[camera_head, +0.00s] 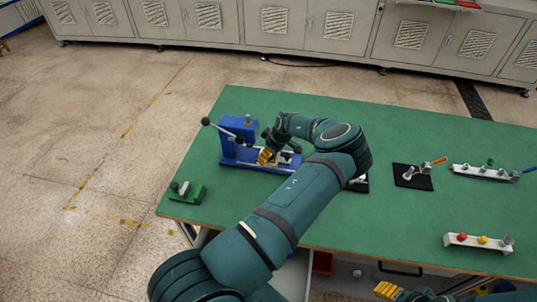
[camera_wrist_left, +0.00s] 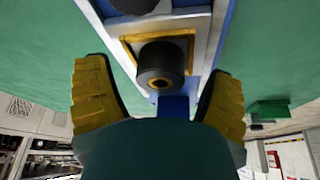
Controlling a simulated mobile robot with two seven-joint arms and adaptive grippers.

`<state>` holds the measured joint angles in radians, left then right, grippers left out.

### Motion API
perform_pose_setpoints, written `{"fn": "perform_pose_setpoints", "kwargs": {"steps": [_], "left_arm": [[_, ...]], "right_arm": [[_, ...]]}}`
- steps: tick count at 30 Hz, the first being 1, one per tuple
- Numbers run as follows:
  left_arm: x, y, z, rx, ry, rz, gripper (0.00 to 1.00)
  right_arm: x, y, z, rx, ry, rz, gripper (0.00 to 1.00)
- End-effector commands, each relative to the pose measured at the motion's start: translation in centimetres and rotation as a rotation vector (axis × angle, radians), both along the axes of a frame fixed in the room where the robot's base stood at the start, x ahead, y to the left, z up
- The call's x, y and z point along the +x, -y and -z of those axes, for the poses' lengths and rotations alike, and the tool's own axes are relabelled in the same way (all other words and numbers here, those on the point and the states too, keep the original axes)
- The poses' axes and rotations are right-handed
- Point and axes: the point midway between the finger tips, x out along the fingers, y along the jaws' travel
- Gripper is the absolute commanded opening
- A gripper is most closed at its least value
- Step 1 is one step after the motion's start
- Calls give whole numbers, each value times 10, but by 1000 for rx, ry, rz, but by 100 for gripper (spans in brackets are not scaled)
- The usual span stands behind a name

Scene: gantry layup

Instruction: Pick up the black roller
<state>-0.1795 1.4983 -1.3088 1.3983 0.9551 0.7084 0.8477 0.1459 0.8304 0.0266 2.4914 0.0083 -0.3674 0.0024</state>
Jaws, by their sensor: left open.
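A black roller (camera_wrist_left: 161,62) with a brass-coloured ring at its centre shows in the left wrist view. It sits in a yellowish frame on the blue and white fixture (camera_wrist_left: 222,20). My left gripper (camera_wrist_left: 158,100) is open, with one yellow finger on each side of the roller; neither finger visibly touches it. In the head view my left gripper (camera_head: 266,156) is at the blue fixture (camera_head: 238,143) on the table, and I cannot make out the roller there. My right gripper (camera_head: 388,291) shows at the bottom edge; its jaw opening is unclear.
The green table (camera_head: 400,228) has free room in its middle. A small green block fixture (camera_head: 188,193) stands at its left edge. A black mat (camera_head: 412,178) with metal parts and white racks (camera_head: 478,242) with coloured knobs are at the right. A lever with a black knob (camera_head: 206,121) sticks out left of the blue fixture.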

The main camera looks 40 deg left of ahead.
Motion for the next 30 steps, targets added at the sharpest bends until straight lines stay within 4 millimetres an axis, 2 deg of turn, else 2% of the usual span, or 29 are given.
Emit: {"fn": "perform_pose_setpoints", "kwargs": {"steps": [2, 5, 6, 9, 23, 30], "left_arm": [[0, 0, 0, 0, 0, 0, 82], [0, 0, 0, 0, 0, 0, 50], [0, 0, 0, 0, 0, 0, 36], [0, 0, 0, 0, 0, 0, 8], [0, 0, -2, 0, -1, 0, 7], [1, 1, -22, 1, 3, 0, 6]], "right_arm": [[0, 0, 0, 0, 0, 0, 57], [0, 0, 0, 0, 0, 0, 57], [0, 0, 0, 0, 0, 0, 57], [0, 0, 0, 0, 0, 0, 57], [0, 0, 0, 0, 0, 0, 57], [0, 0, 0, 0, 0, 0, 57]]}}
